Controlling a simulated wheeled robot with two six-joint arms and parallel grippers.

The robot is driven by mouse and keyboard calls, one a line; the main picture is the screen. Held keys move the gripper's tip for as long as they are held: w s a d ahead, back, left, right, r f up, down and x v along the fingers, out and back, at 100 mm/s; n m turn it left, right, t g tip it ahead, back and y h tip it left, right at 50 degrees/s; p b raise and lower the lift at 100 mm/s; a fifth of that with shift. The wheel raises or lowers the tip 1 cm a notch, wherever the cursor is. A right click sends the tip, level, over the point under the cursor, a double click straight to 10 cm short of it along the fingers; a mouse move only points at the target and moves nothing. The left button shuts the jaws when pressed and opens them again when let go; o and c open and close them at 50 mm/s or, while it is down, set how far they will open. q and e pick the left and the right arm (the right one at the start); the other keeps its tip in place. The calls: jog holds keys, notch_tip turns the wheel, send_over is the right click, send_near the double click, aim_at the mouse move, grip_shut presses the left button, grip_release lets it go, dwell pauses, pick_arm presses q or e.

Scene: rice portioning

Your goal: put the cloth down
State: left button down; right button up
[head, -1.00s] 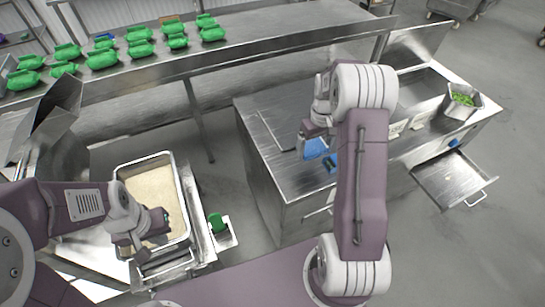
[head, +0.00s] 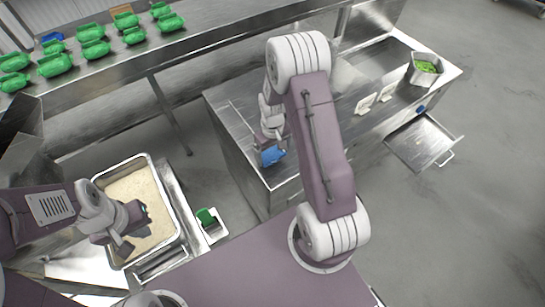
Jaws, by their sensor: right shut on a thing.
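The blue cloth (head: 273,157) is at the left part of the steel counter (head: 230,118), just below my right gripper (head: 270,145). My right gripper is shut on the cloth; my own arm hides part of the area to the right. I cannot tell whether the cloth's lower edge touches the counter top. My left gripper (head: 140,220) is over the steel pan of rice (head: 150,261), and whether its fingers are apart is not clear.
Several green containers (head: 95,48) stand on the long shelf at the back left. A steel bin with green food (head: 424,69) stands at the counter's far right, above an open drawer (head: 421,142). A green item (head: 206,216) sits beside the rice pan.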

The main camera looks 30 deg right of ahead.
aim_at(273, 154)
jog(key=shift+s+f, duration=0.1)
jog(key=shift+f, duration=0.1)
notch_tip(273, 154, down, 3)
jog(key=shift+r+p, duration=0.1)
jog(key=shift+p, duration=0.35)
jog(key=shift+d+f, duration=0.1)
jog(key=shift+f, duration=0.35)
jog(key=shift+f, duration=0.15)
jog(key=o, duration=1.2)
